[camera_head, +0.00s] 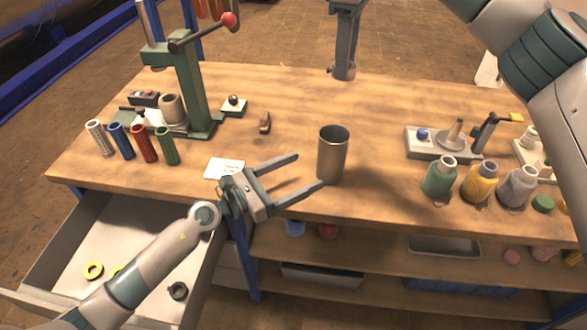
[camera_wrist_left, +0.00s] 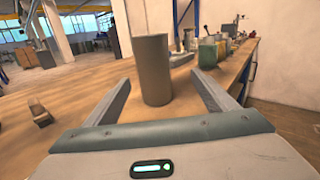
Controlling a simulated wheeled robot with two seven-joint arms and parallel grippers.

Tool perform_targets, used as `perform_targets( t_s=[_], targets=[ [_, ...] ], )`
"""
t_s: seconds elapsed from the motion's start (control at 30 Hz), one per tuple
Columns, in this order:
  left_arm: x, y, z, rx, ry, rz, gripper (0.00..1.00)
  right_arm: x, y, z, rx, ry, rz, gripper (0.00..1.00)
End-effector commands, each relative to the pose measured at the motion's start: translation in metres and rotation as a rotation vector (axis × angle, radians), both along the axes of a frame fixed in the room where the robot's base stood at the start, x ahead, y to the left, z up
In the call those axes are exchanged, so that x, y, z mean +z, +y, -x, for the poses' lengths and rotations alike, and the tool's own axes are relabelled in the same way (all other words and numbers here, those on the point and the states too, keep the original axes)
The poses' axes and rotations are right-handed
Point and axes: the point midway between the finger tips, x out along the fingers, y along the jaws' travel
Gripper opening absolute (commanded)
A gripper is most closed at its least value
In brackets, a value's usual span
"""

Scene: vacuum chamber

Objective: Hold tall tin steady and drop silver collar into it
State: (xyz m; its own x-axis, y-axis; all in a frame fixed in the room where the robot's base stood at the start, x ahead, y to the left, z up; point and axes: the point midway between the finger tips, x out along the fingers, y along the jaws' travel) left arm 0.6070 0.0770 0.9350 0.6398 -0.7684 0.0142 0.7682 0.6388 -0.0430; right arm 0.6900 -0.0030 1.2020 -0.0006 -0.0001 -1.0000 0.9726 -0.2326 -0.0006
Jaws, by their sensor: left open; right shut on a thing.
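The tall tin (camera_head: 332,158) is a plain grey-brown metal cylinder, open at the top, standing upright near the table's front edge. My left gripper (camera_head: 309,171) is open and empty, low over the table to the left of the tin, its fingers pointing at it. In the left wrist view, the tin (camera_wrist_left: 151,70) appears between the fingertips, with a gap on each side. My right gripper (camera_head: 343,62) is at the top of the head view, pointing down behind the tin. It is shut on a small ring-like piece, apparently the silver collar (camera_head: 341,71), mostly hidden by the fingers.
A green press (camera_head: 193,85) and several coloured tubes stand at the left. Jars (camera_head: 481,183) and a grey fixture plate (camera_head: 440,143) stand at the right. A small brown piece (camera_head: 265,123) and a white card (camera_head: 224,168) lie left of the tin. An open drawer (camera_head: 130,245) holds rings.

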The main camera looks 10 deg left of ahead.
Motion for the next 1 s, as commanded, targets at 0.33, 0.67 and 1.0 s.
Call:
perform_targets(
  t_s=[0.33, 0.67, 1.0],
  targets=[
    [0.003, 0.012, -0.009, 0.017, -0.033, -0.046, 0.78, 0.001, 0.0, 0.0, 0.0, 0.0, 0.0, 0.1],
    [0.004, 0.007, -0.012, 0.017, -0.032, -0.044, 0.78, 0.0, 0.0, 0.0, 0.0, 0.0, 0.0, 0.1],
    [0.004, -0.022, -0.037, 0.016, -0.032, -0.043, 0.78, 0.0, 0.0, 0.0, 0.0, 0.0, -0.001, 0.1]
  ],
)
